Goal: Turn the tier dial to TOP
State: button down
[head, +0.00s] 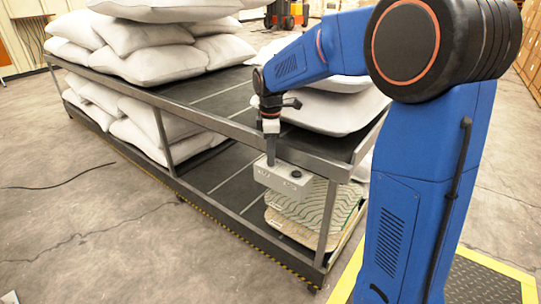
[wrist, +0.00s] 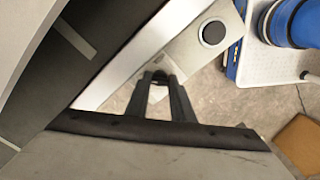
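A grey control box (head: 283,178) is fixed at the front rail of the rack, near its right end. A round black knob (head: 296,174) is on its top at the right. It also shows in the wrist view (wrist: 212,33). My gripper (head: 270,162) points down over the left part of the box. In the wrist view my gripper's fingers (wrist: 160,78) have a narrow gap, with a small dark shape at their tips. I cannot tell whether this is the tier dial gripped between them. The dial's setting and the lettering are unreadable.
The two-tier rack (head: 214,124) has white pillows (head: 155,60) stacked on both decks. Patterned flat pieces (head: 300,212) lie on the lower deck below the box. A dark cable (head: 60,186) lies on the floor at the left. Open floor is in front.

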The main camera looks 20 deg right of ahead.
jog(key=shift+m, duration=0.3)
jog(key=m, duration=1.1)
jog(key=shift+m, duration=2.1)
jog(key=c, duration=1.8)
grip_release()
